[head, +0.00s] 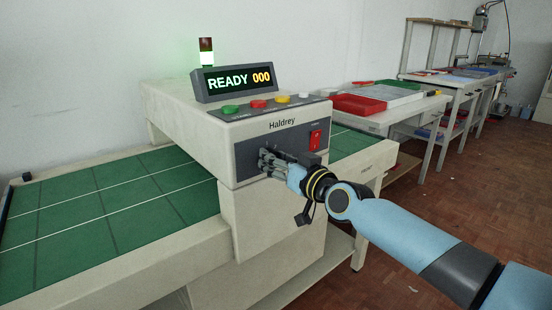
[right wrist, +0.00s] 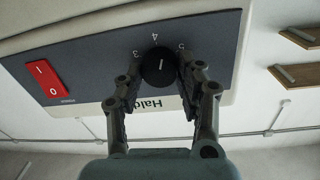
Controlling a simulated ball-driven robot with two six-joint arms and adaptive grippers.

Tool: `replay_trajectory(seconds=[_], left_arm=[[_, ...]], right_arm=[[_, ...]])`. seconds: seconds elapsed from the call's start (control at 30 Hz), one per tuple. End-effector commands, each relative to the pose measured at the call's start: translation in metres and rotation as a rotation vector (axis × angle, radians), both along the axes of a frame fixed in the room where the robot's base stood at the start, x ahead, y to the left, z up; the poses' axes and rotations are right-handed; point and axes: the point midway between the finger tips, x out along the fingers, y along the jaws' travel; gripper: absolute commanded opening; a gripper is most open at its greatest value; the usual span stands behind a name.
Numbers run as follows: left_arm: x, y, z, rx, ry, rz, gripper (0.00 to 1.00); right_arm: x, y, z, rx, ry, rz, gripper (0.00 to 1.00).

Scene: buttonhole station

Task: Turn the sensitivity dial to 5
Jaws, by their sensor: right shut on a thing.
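The sensitivity dial (right wrist: 158,66) is a round black knob on the dark grey front panel (right wrist: 205,35) of the machine. The numbers 3, 4 and 5 show around it in the right wrist view, and its short white mark points about at 4. My right gripper (right wrist: 162,78) has a finger on each side of the dial and is shut on it. In the head view my right gripper (head: 268,160) reaches the front panel (head: 247,158) from the right and hides the dial. My left gripper is in neither view.
A red rocker switch (head: 315,139) sits on the panel close to my gripper. The display (head: 237,80) reads READY 000, under a lit green lamp (head: 207,58). Several coloured buttons (head: 258,104) line the top. A green bed (head: 100,215) lies to the left.

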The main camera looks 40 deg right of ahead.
Motion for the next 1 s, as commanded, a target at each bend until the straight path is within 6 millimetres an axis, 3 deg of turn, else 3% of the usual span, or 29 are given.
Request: replay_trajectory(seconds=[0.6,1.0], left_arm=[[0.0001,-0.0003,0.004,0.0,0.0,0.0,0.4],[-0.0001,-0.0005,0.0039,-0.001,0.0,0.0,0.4]], right_arm=[[-0.0001,-0.0019,-0.0006,0.534,0.045,0.0,0.04],[0.0,-0.0023,-0.0007,0.699,0.057,0.0,0.04]])
